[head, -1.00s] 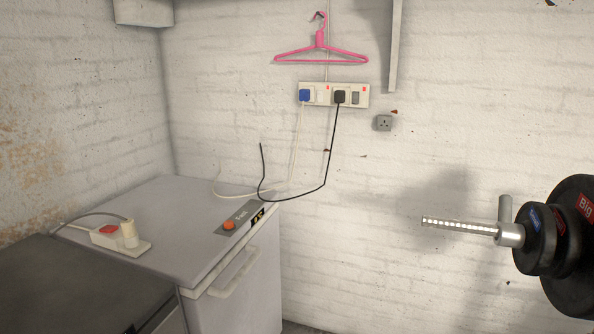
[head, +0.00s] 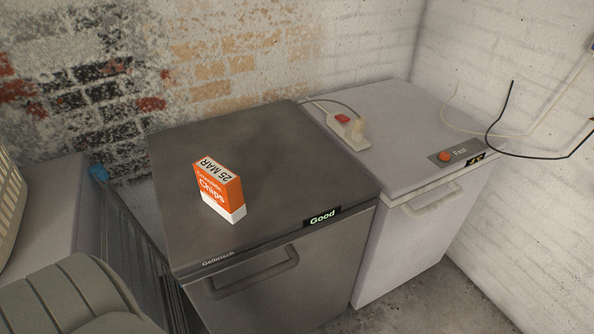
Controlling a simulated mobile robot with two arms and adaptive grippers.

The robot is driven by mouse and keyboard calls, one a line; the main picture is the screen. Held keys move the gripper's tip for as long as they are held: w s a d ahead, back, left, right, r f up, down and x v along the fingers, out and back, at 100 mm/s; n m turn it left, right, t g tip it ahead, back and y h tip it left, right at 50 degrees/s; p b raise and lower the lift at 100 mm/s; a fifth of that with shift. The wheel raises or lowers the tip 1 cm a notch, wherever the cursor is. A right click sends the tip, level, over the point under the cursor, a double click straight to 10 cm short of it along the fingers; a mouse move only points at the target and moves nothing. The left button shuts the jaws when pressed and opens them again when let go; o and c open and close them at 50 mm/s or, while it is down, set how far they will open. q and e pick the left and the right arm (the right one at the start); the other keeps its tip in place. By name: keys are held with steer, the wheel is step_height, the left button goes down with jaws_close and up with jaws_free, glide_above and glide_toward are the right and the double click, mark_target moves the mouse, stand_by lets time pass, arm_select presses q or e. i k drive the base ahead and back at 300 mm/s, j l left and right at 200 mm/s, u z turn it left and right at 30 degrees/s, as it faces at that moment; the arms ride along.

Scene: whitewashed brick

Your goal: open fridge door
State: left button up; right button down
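A dark grey fridge (head: 255,162) stands in the middle of the head view, with "Gelkirisch" and "Good" labels along its top front edge. Its door is shut, and a horizontal handle (head: 243,275) runs across the upper door front. A white appliance (head: 405,125) stands against its right side, with a "Fast" label, an orange button and a light handle (head: 432,203); its front is also shut. Neither of my grippers is in view.
An orange and white box (head: 220,190) stands on the dark fridge. A power strip (head: 347,128) with a plug lies on the white appliance. A wire rack (head: 130,235) and a ribbed grey object (head: 75,300) are at the lower left. Bare floor (head: 440,295) shows at the lower right.

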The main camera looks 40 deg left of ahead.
mark_target(297, 281)
steer(key=u, duration=1)
